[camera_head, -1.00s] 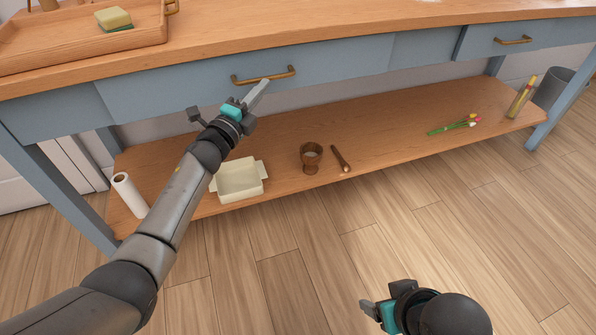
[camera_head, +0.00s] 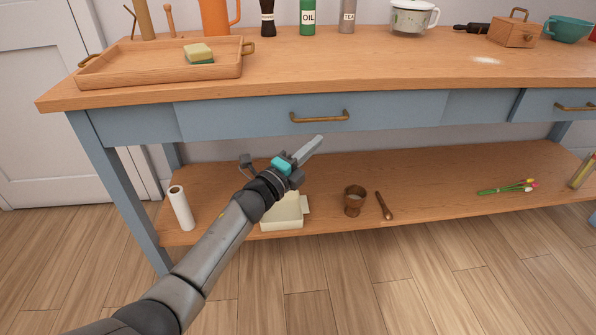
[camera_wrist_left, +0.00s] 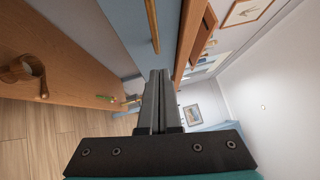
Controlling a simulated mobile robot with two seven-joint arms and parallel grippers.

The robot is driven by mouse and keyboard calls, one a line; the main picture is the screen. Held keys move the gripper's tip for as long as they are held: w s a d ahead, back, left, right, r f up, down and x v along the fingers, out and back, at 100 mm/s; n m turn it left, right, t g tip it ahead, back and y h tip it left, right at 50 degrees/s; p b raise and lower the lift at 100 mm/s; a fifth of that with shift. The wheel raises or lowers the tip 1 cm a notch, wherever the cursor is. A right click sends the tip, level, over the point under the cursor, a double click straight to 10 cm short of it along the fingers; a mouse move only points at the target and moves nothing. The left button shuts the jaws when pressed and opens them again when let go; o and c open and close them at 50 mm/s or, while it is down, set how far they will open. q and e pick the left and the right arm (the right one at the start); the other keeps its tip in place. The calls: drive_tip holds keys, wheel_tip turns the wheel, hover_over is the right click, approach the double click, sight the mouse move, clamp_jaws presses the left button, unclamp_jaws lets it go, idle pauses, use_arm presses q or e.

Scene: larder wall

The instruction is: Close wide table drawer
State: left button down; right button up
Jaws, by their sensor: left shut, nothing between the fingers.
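The wide drawer (camera_head: 240,117) is the blue-grey front in the middle of the table, with a brass bar handle (camera_head: 319,117). Its front looks flush or nearly flush with the table's frame; I cannot tell any small gap. My left gripper (camera_head: 318,141) is shut and empty, its tips pointing up and right, just below the handle in the head view. In the left wrist view, the shut fingers (camera_wrist_left: 159,75) point toward the table, with the handle (camera_wrist_left: 152,25) beyond them and apart from them. My right gripper is out of view.
The wooden tabletop (camera_head: 330,78) holds a tray (camera_head: 150,75) with a sponge, bottles and pots. The lower shelf (camera_head: 430,190) holds a cream dish (camera_head: 283,212), a cup (camera_head: 354,200) and a paper roll (camera_head: 181,207). Another drawer handle (camera_head: 576,107) is at right.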

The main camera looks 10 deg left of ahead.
use_arm(q)
drive_tip(key=p+v, duration=0.2)
drive_tip(key=v, duration=0.5)
drive_tip(key=shift+a+f, duration=0.25)
drive_tip(key=shift+a, duration=0.15)
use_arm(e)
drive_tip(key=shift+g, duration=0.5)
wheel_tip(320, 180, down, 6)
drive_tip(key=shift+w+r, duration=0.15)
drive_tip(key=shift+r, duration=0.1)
